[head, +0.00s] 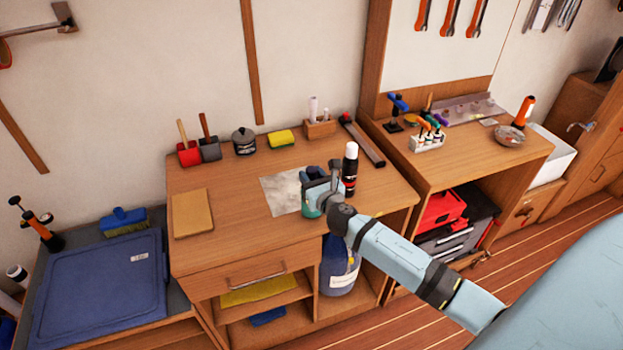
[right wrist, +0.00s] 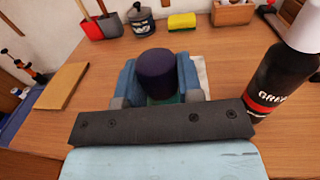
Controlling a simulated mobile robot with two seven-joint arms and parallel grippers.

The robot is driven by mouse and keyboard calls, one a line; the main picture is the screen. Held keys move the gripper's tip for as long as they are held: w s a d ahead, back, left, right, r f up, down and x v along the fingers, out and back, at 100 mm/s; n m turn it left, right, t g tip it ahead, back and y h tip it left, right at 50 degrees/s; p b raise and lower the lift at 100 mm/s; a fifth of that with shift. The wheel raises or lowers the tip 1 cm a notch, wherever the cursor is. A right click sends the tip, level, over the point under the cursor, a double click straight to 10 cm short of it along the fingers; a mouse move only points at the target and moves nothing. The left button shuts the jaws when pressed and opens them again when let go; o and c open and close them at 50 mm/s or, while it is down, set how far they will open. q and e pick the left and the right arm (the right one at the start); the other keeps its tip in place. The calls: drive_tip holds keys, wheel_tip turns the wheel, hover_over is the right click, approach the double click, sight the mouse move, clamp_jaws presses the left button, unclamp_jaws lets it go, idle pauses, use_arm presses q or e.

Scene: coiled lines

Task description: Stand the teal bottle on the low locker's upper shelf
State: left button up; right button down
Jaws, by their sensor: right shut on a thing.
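The teal bottle (head: 310,210) is mostly hidden behind my right gripper (head: 318,190) in the head view. In the right wrist view its dark round cap (right wrist: 157,74) rises between the two blue fingers, with a strip of teal below it. My right gripper is shut on it, over the wooden worktop near the pale sheet. I cannot tell whether the bottle touches the top. Under this worktop is an open locker (head: 262,312) with an upper shelf bearing a folded yellow cloth (head: 262,291) and a blue item (head: 268,316) below. My left gripper is not in view.
A black spray can (head: 350,168) with a white cap stands close right of the gripper. A large blue bottle (head: 340,265) stands in the right compartment below. A drawer front (head: 250,277) sits above the shelves.

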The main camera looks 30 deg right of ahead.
drive_tip(key=shift+f, duration=0.1)
drive_tip(key=c, duration=0.8)
unclamp_jaws()
drive_tip(key=shift+o, duration=0.2)
